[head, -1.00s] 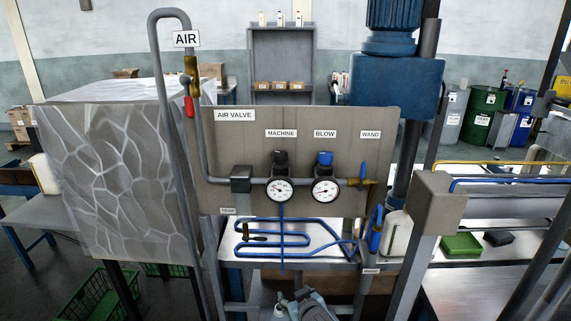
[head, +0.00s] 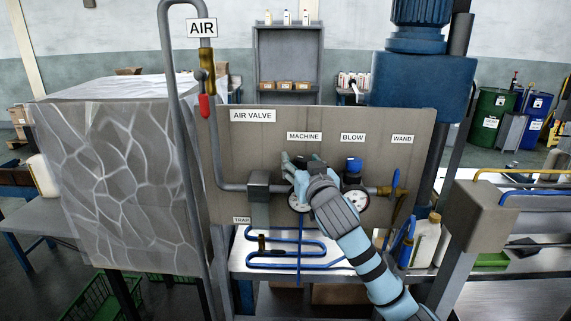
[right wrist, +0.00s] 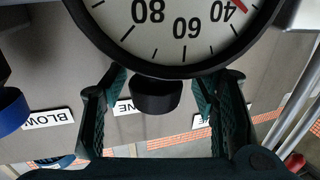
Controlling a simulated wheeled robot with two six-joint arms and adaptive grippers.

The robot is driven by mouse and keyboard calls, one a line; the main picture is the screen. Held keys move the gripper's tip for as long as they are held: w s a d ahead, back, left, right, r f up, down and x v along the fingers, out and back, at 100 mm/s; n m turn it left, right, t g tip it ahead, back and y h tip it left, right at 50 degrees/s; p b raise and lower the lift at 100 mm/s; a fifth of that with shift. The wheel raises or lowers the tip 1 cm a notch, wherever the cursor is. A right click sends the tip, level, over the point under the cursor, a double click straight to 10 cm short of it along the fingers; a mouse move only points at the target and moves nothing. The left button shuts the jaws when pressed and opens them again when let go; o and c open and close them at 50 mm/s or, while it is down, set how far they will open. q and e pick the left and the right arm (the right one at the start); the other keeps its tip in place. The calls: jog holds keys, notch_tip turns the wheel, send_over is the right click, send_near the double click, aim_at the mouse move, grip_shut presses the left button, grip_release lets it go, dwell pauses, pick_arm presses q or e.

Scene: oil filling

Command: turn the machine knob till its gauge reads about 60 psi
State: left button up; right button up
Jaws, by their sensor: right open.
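The black machine knob (right wrist: 155,97) sits between the spread fingers of my right gripper (right wrist: 158,98) in the right wrist view, with visible space on both sides. Above it in that upside-down view is the machine gauge (right wrist: 165,50), white with a black rim; its red needle tip lies near the 40 mark. In the head view my right gripper (head: 302,164) is open at the panel under the MACHINE label (head: 304,136). It mostly hides the knob there and partly hides the machine gauge (head: 297,204). My left gripper is out of view.
The blue blow knob (head: 354,165) is close beside on the right, above its own gauge, which my right arm partly covers. A red-handled air valve (head: 204,106) is on the pipe at left. The wand valve (head: 395,183) is at right.

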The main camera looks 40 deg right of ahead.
jog(key=shift+d+r, duration=0.1)
jog(key=shift+r, duration=0.05)
jog(key=shift+s+r, duration=0.15)
jog(key=shift+s, duration=0.05)
jog(key=shift+s+r, duration=0.15)
jog(key=shift+s, duration=0.25)
jog(key=shift+c, duration=0.7)
jog(key=c, duration=1)
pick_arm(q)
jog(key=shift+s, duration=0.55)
pick_arm(e)
jog(key=shift+c, duration=0.2)
jog(key=shift+w+m+h, duration=0.2)
jog(key=shift+m+h, duration=0.1)
jog(key=shift+h, duration=0.2)
